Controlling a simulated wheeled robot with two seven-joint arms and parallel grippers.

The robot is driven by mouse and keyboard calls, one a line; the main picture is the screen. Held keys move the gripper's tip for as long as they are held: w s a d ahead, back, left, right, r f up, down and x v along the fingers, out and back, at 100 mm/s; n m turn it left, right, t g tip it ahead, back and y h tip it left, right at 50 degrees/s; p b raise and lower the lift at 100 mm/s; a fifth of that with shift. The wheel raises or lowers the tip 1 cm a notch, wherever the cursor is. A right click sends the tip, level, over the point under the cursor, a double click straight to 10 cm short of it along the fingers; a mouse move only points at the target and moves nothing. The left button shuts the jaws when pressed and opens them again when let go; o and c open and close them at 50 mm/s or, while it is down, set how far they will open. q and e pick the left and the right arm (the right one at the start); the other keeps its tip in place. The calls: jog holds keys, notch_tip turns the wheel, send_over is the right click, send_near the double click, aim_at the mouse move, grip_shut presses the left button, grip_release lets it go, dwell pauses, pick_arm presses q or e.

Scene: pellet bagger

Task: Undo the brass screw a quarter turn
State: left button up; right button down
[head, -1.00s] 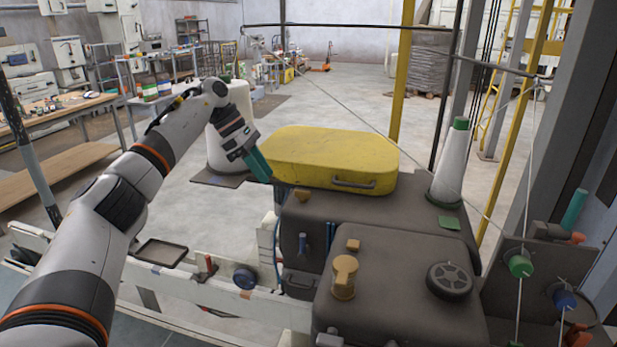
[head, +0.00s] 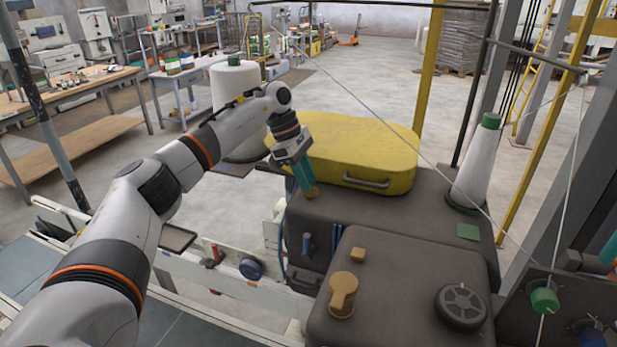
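A small brass piece (head: 312,193), which looks like the brass screw, sits at the back left edge of the dark machine housing (head: 400,215). My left gripper (head: 307,187) points down at it, its teal fingers at the piece and partly covering it. I cannot tell whether the fingers are closed on it or only beside it.
A yellow cover (head: 355,145) with a handle lies just behind the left gripper. A white thread cone (head: 472,170) stands at the right, and a thread runs diagonally across the scene.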

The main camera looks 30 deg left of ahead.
pick_arm(q)
jog(key=shift+d+f, duration=0.2)
jog(key=shift+f, duration=0.15)
jog(key=shift+s+d+f, duration=0.1)
jog(key=shift+s+f, duration=0.05)
jog(key=shift+f, duration=0.15)
jog(key=shift+c, duration=0.5)
grip_shut()
pick_arm(e)
jog(key=shift+s+r, duration=0.2)
jog(key=shift+r, duration=0.1)
